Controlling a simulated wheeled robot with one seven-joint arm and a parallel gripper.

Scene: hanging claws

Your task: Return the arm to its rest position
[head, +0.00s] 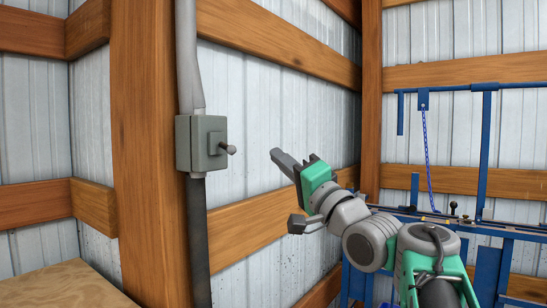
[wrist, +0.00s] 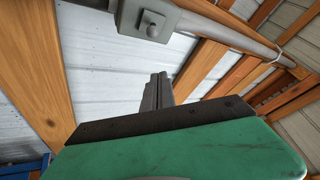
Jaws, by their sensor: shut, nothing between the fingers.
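My gripper (head: 283,160) is at the middle of the head view, at the end of my grey and green arm, which reaches in from the lower right. Its fingers are shut with nothing between them and point up and left. In the wrist view my gripper (wrist: 157,80) shows as dark fingers closed together beyond the green housing. The fingers are apart from the grey switch box (head: 201,143), which is mounted on a wooden post to the left. The box also shows at the top of the wrist view (wrist: 150,22).
A grey conduit (head: 190,60) runs up from the box along the wooden post (head: 147,150). A blue metal frame (head: 486,140) with a hanging blue chain (head: 428,155) stands at the right. A wooden surface (head: 62,287) lies at the lower left. Open air separates gripper and box.

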